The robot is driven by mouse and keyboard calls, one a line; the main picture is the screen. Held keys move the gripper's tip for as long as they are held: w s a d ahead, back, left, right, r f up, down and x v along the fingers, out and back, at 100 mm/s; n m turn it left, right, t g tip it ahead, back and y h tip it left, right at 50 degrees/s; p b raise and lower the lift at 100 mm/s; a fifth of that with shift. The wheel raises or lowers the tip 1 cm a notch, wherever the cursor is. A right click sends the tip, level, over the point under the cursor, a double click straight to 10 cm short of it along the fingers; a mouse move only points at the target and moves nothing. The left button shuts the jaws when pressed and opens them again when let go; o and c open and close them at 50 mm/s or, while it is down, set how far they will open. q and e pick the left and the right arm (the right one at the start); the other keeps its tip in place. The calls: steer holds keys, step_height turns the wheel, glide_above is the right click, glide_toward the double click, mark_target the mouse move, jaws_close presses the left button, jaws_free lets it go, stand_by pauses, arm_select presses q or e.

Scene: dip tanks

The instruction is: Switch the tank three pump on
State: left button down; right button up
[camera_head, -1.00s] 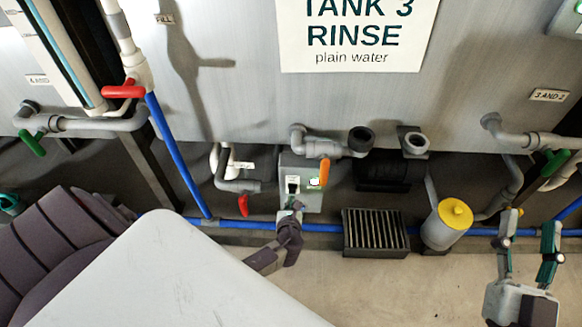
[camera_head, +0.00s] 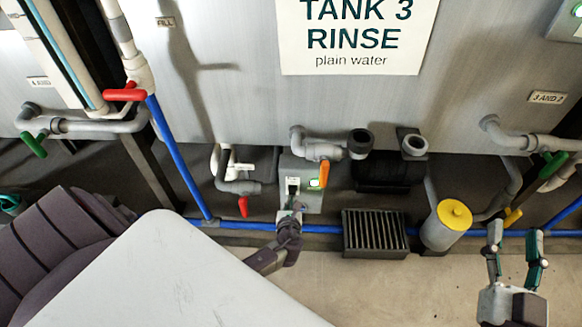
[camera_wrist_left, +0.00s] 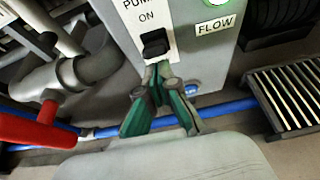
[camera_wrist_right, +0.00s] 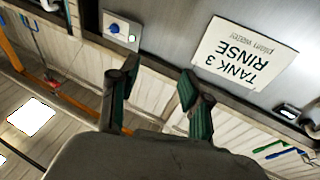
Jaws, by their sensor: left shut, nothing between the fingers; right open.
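The pump box (camera_head: 313,200) is a grey box below the tank 3 sign (camera_head: 358,38). Its black rocker switch (camera_wrist_left: 155,45) sits on a white plate marked PUMP and ON in the left wrist view. A green light (camera_head: 314,183) shows on the box, and it also glows above the FLOW label (camera_wrist_left: 215,28). My left gripper (camera_wrist_left: 157,72) is shut and empty, its fingertips just below the rocker and close to or touching it; I cannot tell which. In the head view my left gripper (camera_head: 298,210) is at the box's lower front. My right gripper (camera_head: 513,236) is open and empty, far to the right.
A red-handled valve (camera_head: 243,206) is left of the box and an orange handle (camera_head: 324,173) at its right edge. A blue pipe (camera_head: 250,225) runs low behind the left gripper. A black grate (camera_head: 375,233) and a yellow-capped canister (camera_head: 447,225) stand to the right.

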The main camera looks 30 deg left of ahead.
arm_select(q)
steer(key=shift+r+p, duration=0.3)
steer(key=shift+r, duration=0.1)
arm_select(e)
steer(key=f, duration=0.1)
steer(key=f+g, duration=0.1)
steer(key=f, duration=0.1)
steer(key=shift+d+g+h, duration=0.25)
steer(key=shift+g+h, duration=0.15)
